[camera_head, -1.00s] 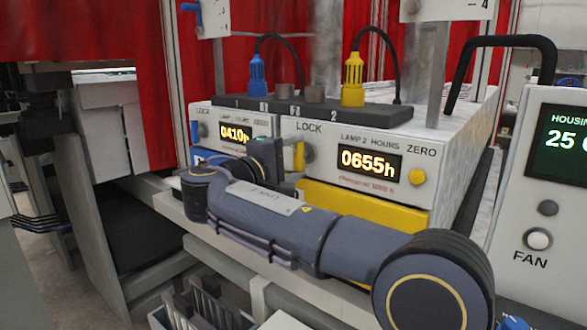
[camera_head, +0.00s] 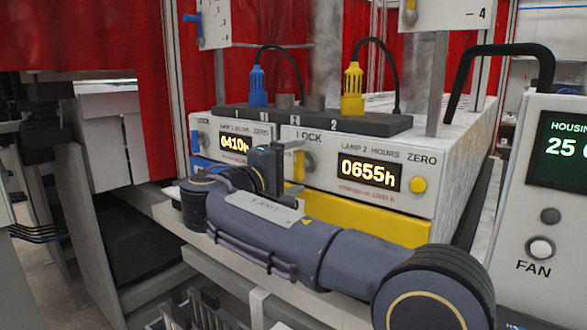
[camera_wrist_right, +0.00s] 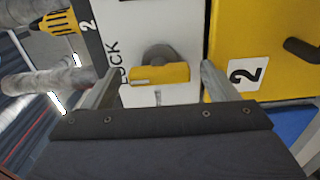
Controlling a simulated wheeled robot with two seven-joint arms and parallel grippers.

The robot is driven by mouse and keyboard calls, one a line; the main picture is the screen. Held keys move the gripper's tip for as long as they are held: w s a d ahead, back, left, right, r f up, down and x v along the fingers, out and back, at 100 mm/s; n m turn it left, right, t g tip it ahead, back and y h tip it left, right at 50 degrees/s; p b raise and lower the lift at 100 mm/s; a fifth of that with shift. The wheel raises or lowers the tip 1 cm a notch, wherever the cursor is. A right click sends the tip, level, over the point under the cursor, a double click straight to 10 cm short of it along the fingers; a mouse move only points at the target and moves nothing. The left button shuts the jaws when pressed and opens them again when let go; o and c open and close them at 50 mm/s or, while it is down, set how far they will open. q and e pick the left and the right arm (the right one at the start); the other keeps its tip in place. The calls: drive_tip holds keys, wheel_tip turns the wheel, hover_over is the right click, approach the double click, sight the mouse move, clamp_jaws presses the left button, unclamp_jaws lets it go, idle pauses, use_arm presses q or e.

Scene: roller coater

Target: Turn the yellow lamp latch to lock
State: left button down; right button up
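The yellow lamp latch (camera_head: 299,170) is on the front panel of the lamp 2 unit, below the word LOCK. It stands upright on the panel, partly hidden by my right gripper (camera_head: 292,168) in the head view. The right wrist view shows the yellow latch (camera_wrist_right: 160,75) on its round grey knob, lying across the picture between the two fingers. One finger is on the LOCK side, the other near the yellow panel. My left gripper is not in view.
The lamp 2 display (camera_head: 368,173) and a yellow button (camera_head: 418,185) are right of the latch. The lamp 1 unit (camera_head: 202,140) with a blue latch is on the left. A yellow drawer front (camera_head: 385,222) lies below. A housing control box (camera_head: 545,200) stands at far right.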

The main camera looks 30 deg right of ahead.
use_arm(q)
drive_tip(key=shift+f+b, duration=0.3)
use_arm(e)
drive_tip(key=v, duration=0.7)
drive_tip(key=shift+s+a, duration=0.15)
drive_tip(key=shift+a, duration=0.2)
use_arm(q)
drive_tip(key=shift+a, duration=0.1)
use_arm(e)
drive_tip(key=shift+a, duration=0.1)
